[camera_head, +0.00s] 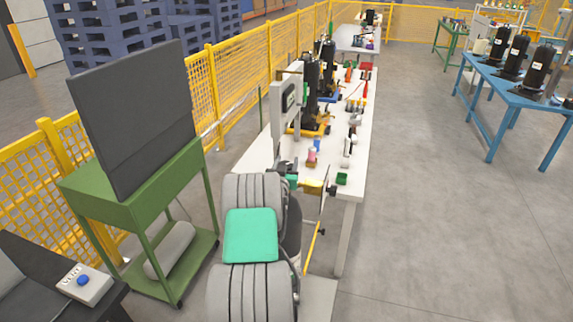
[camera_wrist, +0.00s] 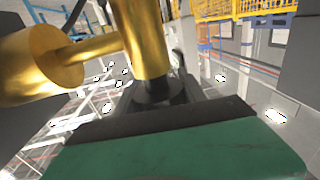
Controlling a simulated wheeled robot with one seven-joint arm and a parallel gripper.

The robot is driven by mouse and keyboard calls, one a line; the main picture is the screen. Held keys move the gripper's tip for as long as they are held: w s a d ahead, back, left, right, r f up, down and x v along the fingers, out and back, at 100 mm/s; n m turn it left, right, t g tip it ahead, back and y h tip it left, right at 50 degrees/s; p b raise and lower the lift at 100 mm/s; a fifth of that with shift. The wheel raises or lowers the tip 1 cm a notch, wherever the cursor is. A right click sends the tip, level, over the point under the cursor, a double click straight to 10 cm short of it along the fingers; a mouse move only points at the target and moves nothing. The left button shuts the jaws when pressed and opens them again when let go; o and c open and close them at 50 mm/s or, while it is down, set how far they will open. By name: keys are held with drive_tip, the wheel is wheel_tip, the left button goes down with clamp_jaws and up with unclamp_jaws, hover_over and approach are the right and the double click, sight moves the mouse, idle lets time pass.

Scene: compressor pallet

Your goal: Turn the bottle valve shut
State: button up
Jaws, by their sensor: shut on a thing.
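The brass bottle valve (camera_head: 313,188) shows small in the head view, just beyond my arm and near the front end of the white table. A small black knob (camera_head: 331,190) is at its right end. In the wrist view the brass valve body (camera_wrist: 148,38) is large, with a thick round side part (camera_wrist: 35,68) at the left. My gripper (camera_wrist: 165,92) is shut on the dark lower end of the valve; its green housing fills the bottom of that view. The fingertips are partly hidden by the valve. The bottle is mostly hidden behind my arm.
The white table (camera_head: 355,211) carries black compressors (camera_head: 311,92) and small parts. A grey post with a display (camera_head: 288,97) stands near the valve. A green cart (camera_head: 150,200) with a dark panel is at the left, before a yellow fence (camera_head: 233,95).

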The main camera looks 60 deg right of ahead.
drive_tip(key=shift+f+g+b, duration=0.25)
drive_tip(key=shift+g+b, duration=0.05)
drive_tip(key=shift+b, duration=0.25)
drive_tip(key=m+g+b, duration=0.1)
drive_tip(key=g+b, duration=0.1)
drive_tip(key=b, duration=0.3)
drive_tip(key=m+g+b, duration=0.2)
drive_tip(key=g+b, duration=0.1)
drive_tip(key=b, duration=0.3)
drive_tip(key=s+m+g+b, duration=0.1)
drive_tip(key=m+g+b, duration=0.1)
drive_tip(key=b, duration=0.3)
drive_tip(key=shift+f+g+b, duration=0.3)
drive_tip(key=shift+g+b, duration=0.05)
drive_tip(key=shift+g, duration=0.05)
drive_tip(key=m+g, duration=0.1)
drive_tip(key=r+m+g, duration=0.1)
drive_tip(key=g, duration=0.1)
drive_tip(key=shift+s+y+b, duration=0.3)
drive_tip(key=shift+s+b, duration=0.05)
drive_tip(key=shift+s+a+m+g+y+p, duration=0.1)
drive_tip(key=shift+m+g+y+p, duration=0.15)
drive_tip(key=shift+m+g, duration=0.25)
drive_tip(key=shift+s+a+m+g+y+p, duration=0.15)
drive_tip(key=shift+m+g+y, duration=0.1)
drive_tip(key=shift+m+g, duration=0.2)
drive_tip(key=shift+d+r+g, duration=0.1)
drive_tip(key=shift+g, duration=0.15)
